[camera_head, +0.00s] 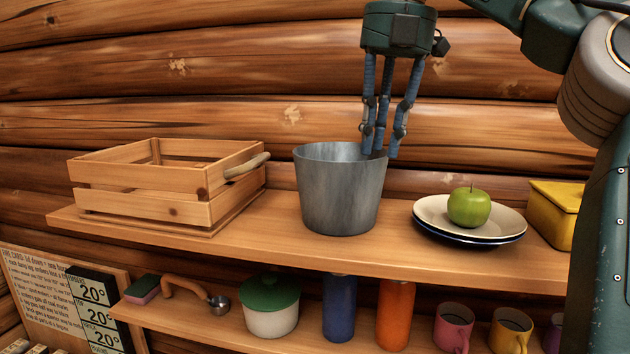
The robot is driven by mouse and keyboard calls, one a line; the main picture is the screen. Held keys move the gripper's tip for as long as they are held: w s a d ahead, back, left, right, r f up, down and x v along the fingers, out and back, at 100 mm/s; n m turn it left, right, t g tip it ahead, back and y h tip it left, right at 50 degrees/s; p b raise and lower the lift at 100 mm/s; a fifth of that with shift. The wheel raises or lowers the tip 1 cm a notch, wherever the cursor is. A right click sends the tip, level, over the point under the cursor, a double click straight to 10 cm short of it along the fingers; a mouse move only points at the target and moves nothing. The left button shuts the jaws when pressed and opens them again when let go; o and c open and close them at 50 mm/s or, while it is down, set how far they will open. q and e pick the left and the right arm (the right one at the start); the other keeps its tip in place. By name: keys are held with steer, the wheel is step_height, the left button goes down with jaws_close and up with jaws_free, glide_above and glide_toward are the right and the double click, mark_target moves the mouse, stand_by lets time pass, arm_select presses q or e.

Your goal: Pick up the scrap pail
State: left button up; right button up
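The scrap pail, a grey metal bucket (338,195), stands upright on the upper wooden shelf, open at the top. My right gripper (380,154) points straight down at the pail's right rim. Its blue fingers are close together at the tips: the left ones appear over the pail's mouth and the right one just outside the rim. I cannot tell whether the fingers touch or pinch the rim. My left gripper is not in view.
On the upper shelf (270,235), a slatted wooden crate (145,205) stands left of the pail. Right of it are a plate (432,212) with a green apple (469,207) and a yellow box (552,215). A lower shelf (230,325) holds a lidded pot (271,312), bottles and mugs. The log wall is close behind.

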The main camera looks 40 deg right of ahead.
mark_target(375, 185)
steer(key=f, duration=0.4)
steer(key=w+f+b, duration=0.1)
steer(key=f, duration=0.1)
steer(key=shift+d, duration=0.1)
steer(key=shift+f, duration=0.25)
steer(key=shift+s+f, duration=0.1)
steer(key=shift+f, duration=0.35)
steer(key=f, duration=0.1)
steer(key=f+p, duration=0.1)
steer(key=f, duration=0.2)
steer(key=shift+w+d+f+p, duration=0.25)
steer(key=shift+d+p, duration=0.05)
steer(key=shift+p, duration=0.05)
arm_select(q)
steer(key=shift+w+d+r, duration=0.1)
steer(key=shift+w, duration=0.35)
arm_select(e)
steer(key=shift+a, duration=0.1)
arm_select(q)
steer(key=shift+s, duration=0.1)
arm_select(e)
steer(key=shift+a+r, duration=0.1)
jaws_close()
